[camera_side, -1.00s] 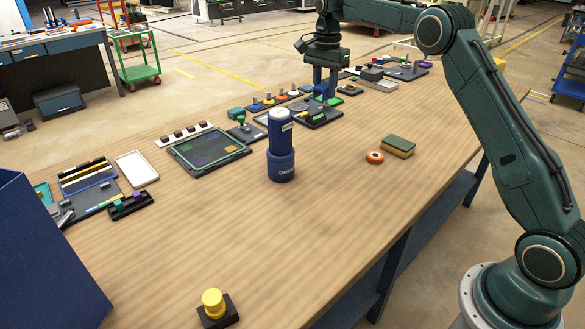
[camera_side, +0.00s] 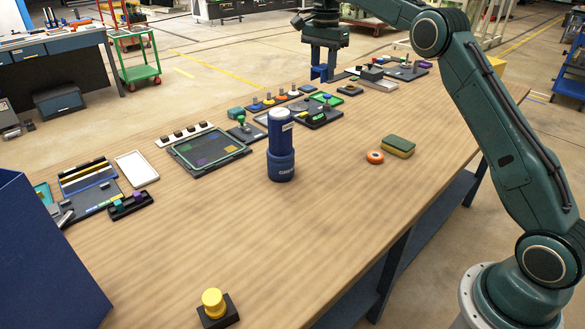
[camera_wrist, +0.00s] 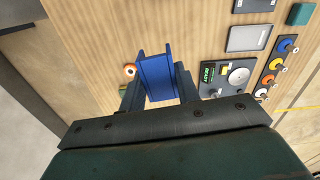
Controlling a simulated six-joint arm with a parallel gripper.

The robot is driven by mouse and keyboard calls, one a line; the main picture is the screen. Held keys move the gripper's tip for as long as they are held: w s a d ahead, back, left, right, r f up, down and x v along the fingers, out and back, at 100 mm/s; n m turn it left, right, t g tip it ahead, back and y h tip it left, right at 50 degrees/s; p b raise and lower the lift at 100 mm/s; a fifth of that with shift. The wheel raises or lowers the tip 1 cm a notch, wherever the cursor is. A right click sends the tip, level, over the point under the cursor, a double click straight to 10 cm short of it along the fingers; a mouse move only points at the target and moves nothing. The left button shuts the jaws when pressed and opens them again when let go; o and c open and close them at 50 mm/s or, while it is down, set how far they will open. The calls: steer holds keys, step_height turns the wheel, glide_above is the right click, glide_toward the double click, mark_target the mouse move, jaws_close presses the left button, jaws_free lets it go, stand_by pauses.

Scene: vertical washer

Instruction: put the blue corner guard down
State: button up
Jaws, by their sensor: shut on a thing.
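The blue corner guard (camera_wrist: 158,77) is held between the two fingers of my gripper (camera_wrist: 157,90) in the wrist view, with a face and raised edges showing. In the side view my gripper (camera_side: 322,68) points down over the far part of the bench, and the blue guard (camera_side: 318,73) shows at its fingertips. The guard appears to be above the bench top, clear of the parts around it. The fingers hide part of it.
A black tray (camera_side: 318,117) with green parts lies close by, beside a row of coloured knobs (camera_side: 270,101). A blue bottle (camera_side: 281,150) stands mid-bench. An orange ring (camera_side: 375,157) and a green-yellow sponge (camera_side: 399,146) lie to the right. The front middle of the wooden bench (camera_side: 230,220) is clear.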

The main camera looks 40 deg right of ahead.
steer(key=s+a, duration=0.2)
steer(key=a, duration=1.4)
steer(key=m, duration=0.1)
glide_above(261, 213)
steer(key=f, duration=0.2)
steer(key=shift+f, duration=11.5)
steer(key=shift+f, duration=0.15)
steer(key=o, duration=0.9)
steer(key=shift+o, duration=0.2)
